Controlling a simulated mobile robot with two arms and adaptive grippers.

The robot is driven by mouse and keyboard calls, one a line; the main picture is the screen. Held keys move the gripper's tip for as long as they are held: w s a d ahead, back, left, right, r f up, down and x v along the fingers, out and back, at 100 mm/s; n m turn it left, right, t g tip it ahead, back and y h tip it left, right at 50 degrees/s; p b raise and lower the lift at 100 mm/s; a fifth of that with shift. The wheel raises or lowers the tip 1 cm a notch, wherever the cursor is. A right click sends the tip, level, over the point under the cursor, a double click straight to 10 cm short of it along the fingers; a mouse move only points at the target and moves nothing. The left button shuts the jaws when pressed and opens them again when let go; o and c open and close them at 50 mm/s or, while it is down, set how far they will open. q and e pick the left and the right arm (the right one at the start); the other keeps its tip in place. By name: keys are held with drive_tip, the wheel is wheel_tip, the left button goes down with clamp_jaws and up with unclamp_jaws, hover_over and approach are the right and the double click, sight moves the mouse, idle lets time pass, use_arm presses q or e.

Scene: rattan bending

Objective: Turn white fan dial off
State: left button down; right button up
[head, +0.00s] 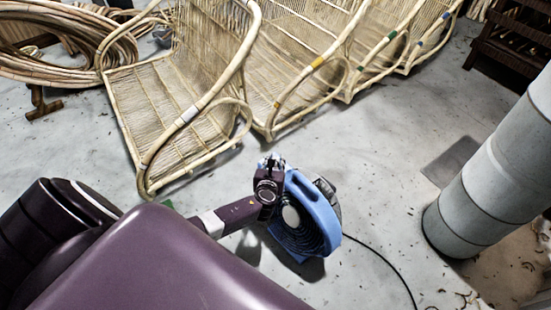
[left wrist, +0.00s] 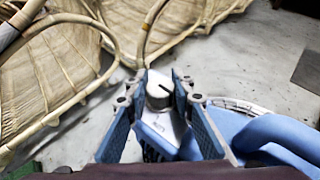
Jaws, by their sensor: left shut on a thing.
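A blue fan (head: 319,207) with a dark grille stands on the grey floor in the head view. Its blue housing (left wrist: 283,133) also fills the lower right of the left wrist view. The white dial (left wrist: 158,86) has a dark line on its face and sits above a white panel with small marking. My left gripper (head: 272,161) is at the top of the fan. In the left wrist view its two fingers (left wrist: 160,76) are on either side of the dial, shut on it. The dial is hidden by the gripper in the head view. My right gripper is out of view.
Rattan chairs (head: 190,110) stand in a row behind the fan. Coiled rattan (head: 85,55) lies at the upper left. A thick grey pipe (head: 490,175) stands at the right. A black cord (head: 388,264) runs from the fan across open floor.

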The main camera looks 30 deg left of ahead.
use_arm(q)
drive_tip(key=shift+n+g+y, duration=0.4)
drive_tip(key=shift+n+y, duration=0.2)
drive_tip(key=shift+y, duration=0.1)
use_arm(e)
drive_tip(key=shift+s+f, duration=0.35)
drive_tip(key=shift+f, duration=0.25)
use_arm(q)
drive_tip(key=c, duration=1.6)
unclamp_jaws()
drive_tip(key=v, duration=1.2)
